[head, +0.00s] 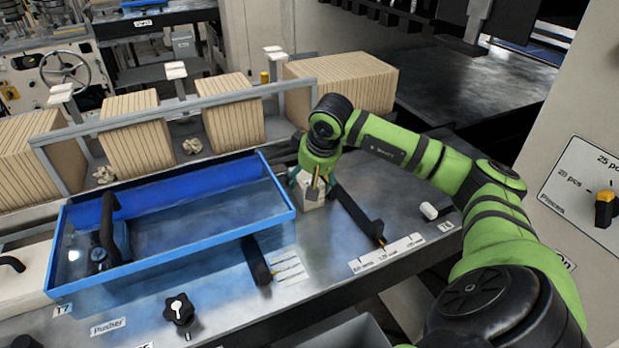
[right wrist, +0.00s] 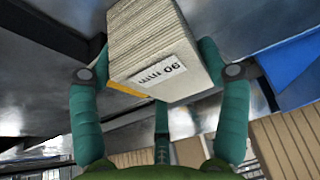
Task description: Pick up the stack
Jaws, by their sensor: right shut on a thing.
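A small stack of layered, pale sheets (right wrist: 160,45) fills the upper middle of the right wrist view; its label reads "90 mm". My right gripper (right wrist: 168,68) has its teal fingers on both sides of the stack and is shut on it. In the head view the right gripper (head: 314,182) points down over the steel table, right of the blue tray. The stack (head: 312,203) shows there as a pale block below the fingers, partly hidden. I cannot tell whether it touches the table. My left gripper is not in view.
The blue tray (head: 190,253) with a dark-handled pusher (head: 108,240) lies left of the gripper. Large kraft stacks (head: 345,80) stand behind a grey rail (head: 190,103). Black stops (head: 360,215) and a black knob (head: 179,309) sit on the table (head: 335,285).

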